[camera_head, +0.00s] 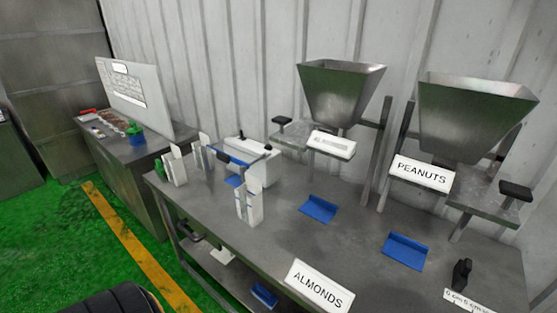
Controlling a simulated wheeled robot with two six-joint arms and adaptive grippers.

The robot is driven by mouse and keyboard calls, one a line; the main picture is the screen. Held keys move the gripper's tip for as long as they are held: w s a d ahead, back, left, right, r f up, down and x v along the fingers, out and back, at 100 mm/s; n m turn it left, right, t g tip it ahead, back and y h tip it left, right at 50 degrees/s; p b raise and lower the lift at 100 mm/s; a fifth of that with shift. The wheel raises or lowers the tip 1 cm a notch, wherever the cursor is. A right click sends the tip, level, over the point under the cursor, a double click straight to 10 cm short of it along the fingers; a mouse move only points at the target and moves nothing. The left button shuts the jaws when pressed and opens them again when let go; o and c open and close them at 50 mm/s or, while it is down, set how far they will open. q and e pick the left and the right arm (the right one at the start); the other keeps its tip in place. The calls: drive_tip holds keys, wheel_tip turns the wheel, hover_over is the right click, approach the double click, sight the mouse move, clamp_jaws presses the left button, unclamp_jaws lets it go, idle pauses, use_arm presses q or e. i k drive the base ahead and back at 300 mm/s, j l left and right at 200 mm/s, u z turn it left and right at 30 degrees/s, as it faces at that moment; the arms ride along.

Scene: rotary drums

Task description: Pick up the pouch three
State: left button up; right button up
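Several white upright pouch-like packs stand on the steel table. One pack (249,204) stands nearest, in front of a white machine. Another pack (175,166) stands at the table's left end, and one (203,152) stands a little behind it. I cannot tell which is pouch three, as no number is readable on them. Neither my left nor my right gripper shows in the head view.
The white sealer-like machine (252,160) sits behind the packs. Two steel hoppers (341,92) and (470,118) stand at the back, the right one labelled PEANUTS. Blue trays (319,209) and (406,251) lie on the table (350,240). An ALMONDS sign (319,288) is at the front edge.

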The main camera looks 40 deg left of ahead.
sight(249, 201)
drive_tip(key=u, duration=1.55)
drive_tip(key=i+j+z, duration=0.1)
drive_tip(key=z, duration=0.25)
drive_tip(key=i+j+z, duration=0.1)
drive_tip(key=j+z, duration=0.45)
drive_tip(key=z, duration=0.2)
drive_tip(key=i+j+z, duration=0.25)
drive_tip(key=j, duration=1.45)
drive_tip(key=k+j+z, duration=0.1)
drive_tip(key=j+z, duration=0.2)
drive_tip(key=j, duration=1.35)
